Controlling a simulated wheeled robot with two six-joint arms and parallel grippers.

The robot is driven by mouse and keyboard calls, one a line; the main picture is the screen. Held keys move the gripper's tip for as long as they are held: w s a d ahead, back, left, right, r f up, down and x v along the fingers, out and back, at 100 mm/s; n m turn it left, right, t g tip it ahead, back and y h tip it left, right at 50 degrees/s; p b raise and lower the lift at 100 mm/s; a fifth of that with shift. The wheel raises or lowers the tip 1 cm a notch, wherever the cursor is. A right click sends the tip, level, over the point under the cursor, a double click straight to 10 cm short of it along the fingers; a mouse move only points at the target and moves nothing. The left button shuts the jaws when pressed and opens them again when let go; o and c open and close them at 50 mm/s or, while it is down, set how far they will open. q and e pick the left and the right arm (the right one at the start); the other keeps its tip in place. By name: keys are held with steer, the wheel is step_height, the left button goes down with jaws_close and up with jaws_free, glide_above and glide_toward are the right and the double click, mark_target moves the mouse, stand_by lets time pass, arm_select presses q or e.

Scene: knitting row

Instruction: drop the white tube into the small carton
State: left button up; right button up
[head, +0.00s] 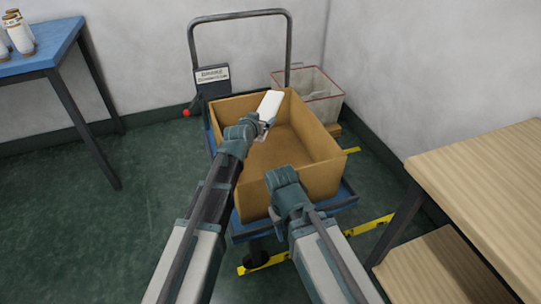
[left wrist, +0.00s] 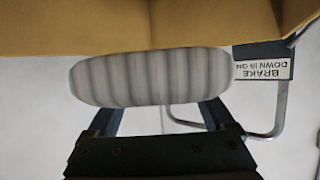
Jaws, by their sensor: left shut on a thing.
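The white tube (head: 270,105) is held by my left gripper (head: 265,122), over the back left part of the open brown carton (head: 322,179). In the left wrist view the tube (left wrist: 150,79) is pale, ribbed and rounded at its ends, lying across the two dark fingers (left wrist: 158,112). The carton's cardboard (left wrist: 120,27) fills the top of that view. The carton stands on a blue trolley, and the part of its floor that shows is bare. My right gripper (head: 284,181) is at the carton's front wall; its fingers are hidden.
The trolley (head: 350,196) has a grey push handle (head: 240,16) and a brake label. A red-rimmed bin (head: 322,95) stands behind the carton. A wooden table (head: 490,190) is at the right. A blue table (head: 45,47) with bobbins is at the left. The green floor at the left is clear.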

arm_select(q)
step_height(320, 180, down, 4)
steer(key=b, duration=0.2)
steer(key=shift+r+b, duration=0.2)
steer(key=shift+b, duration=0.2)
steer(key=o, duration=1.1)
steer(key=shift+c, duration=0.2)
steer(key=shift+s+r, duration=0.1)
steer(key=p+v, duration=0.5)
steer(key=v, duration=0.8)
steer(key=shift+s+r, duration=0.15)
steer(key=shift+s, duration=0.15)
steer(key=shift+s+a, duration=0.1)
